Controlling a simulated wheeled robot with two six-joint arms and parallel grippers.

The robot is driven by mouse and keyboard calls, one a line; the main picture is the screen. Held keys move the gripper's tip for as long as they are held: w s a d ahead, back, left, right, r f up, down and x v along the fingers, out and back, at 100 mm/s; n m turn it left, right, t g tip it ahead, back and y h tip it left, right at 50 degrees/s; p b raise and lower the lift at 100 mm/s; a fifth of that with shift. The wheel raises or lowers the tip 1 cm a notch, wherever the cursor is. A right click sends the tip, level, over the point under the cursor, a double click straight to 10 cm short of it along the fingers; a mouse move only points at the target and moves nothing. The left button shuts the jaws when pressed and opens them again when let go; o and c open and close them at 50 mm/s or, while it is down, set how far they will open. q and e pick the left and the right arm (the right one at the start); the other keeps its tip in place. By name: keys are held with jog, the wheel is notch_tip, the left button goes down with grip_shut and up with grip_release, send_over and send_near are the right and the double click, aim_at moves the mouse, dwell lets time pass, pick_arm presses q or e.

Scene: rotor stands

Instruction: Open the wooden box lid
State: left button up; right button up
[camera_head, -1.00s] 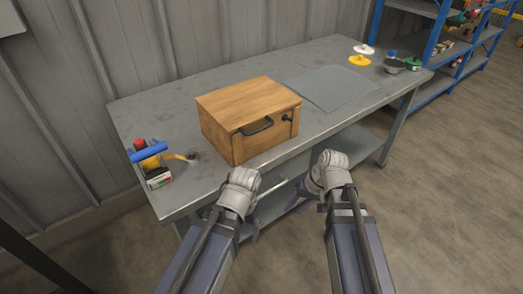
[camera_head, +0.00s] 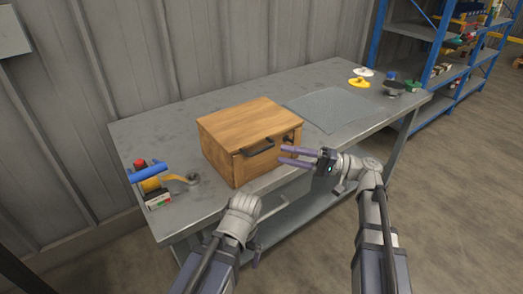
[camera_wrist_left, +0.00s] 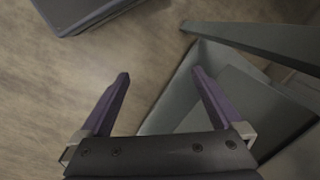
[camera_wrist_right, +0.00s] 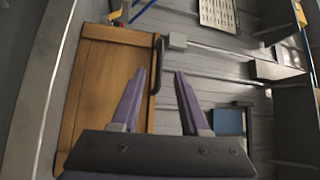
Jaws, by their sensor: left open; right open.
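The wooden box (camera_head: 225,160) stands on the grey workbench with its flat lid (camera_head: 247,118) down. My left gripper (camera_wrist_left: 160,73) is open and empty, low in front of the bench.
The workbench (camera_head: 150,120) has a grey mat (camera_head: 332,107) right of the box. Tools and a blue-handled item (camera_head: 149,173) lie at the left end. Discs (camera_head: 359,82) and small containers are at the far right. Blue shelving (camera_head: 435,50) stands beyond the bench.

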aim_at(262, 149)
jog(key=shift+p+x, duration=0.5)
jog(key=shift+x, duration=3.4)
grip_shut()
